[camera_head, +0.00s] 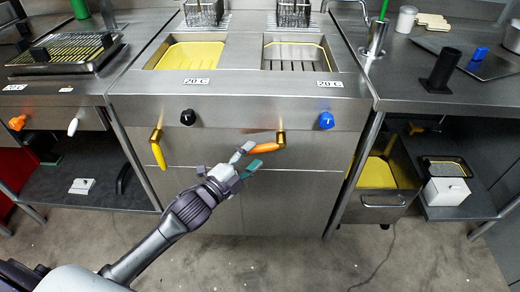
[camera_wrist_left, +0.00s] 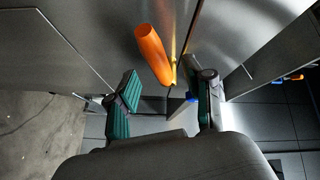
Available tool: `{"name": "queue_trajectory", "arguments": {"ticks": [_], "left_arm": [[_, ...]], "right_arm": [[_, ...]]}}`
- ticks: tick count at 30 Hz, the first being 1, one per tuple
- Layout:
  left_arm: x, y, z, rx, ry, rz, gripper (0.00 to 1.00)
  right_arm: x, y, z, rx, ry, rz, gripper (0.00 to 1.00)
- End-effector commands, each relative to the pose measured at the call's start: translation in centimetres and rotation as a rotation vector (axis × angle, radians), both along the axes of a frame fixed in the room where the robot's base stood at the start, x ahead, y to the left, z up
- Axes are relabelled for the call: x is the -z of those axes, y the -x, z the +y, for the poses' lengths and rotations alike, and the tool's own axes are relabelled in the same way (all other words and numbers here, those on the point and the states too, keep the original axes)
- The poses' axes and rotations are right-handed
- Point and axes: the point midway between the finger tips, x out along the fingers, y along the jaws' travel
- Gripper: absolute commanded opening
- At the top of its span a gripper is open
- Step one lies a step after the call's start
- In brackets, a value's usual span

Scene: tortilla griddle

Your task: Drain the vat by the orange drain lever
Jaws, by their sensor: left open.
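The orange drain lever (camera_head: 264,147) sits on a brass fitting on the fryer's front, below the right vat (camera_head: 325,62). Its handle points left, nearly level. My left gripper (camera_head: 249,158) is open at the handle's left end, with one finger above and one below it in the head view. In the left wrist view the orange lever (camera_wrist_left: 152,55) shows beyond and between the open fingers of the left gripper (camera_wrist_left: 165,105); I cannot tell whether they touch it. The right vat shows a slatted bottom and a yellow edge. My right gripper is not in view.
A yellow lever (camera_head: 158,152) hangs down below the left vat (camera_head: 160,68), which holds yellow liquid. A black knob (camera_head: 188,117) and a blue knob (camera_head: 326,121) sit on the front panel. A wheeled bin (camera_head: 382,200) stands under the right counter.

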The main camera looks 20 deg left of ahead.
Motion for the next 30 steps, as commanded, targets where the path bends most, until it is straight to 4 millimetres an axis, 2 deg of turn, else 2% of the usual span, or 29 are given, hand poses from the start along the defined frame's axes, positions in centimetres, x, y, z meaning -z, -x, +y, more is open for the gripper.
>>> {"name": "queue_trajectory", "arguments": {"ticks": [3, 7, 19, 28, 30], "left_arm": [[0.0, -1.9, -0.7, 0.000, 0.000, -0.001, 0.52], [0.0, -3.2, -1.2, 0.000, 0.001, 0.000, 0.52], [0.1, -3.8, -1.4, 0.000, 0.001, 0.001, 0.52], [0.1, -3.8, -1.4, 0.000, 0.001, 0.001, 0.02], [0.1, -3.8, -1.4, 0.000, 0.001, 0.001, 0.00]], "right_arm": [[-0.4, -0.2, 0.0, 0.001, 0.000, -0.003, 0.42], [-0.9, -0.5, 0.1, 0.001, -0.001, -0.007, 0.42], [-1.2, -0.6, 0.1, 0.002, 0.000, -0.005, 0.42], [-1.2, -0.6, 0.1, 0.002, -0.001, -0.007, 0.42], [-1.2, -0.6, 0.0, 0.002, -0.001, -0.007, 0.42]]}}
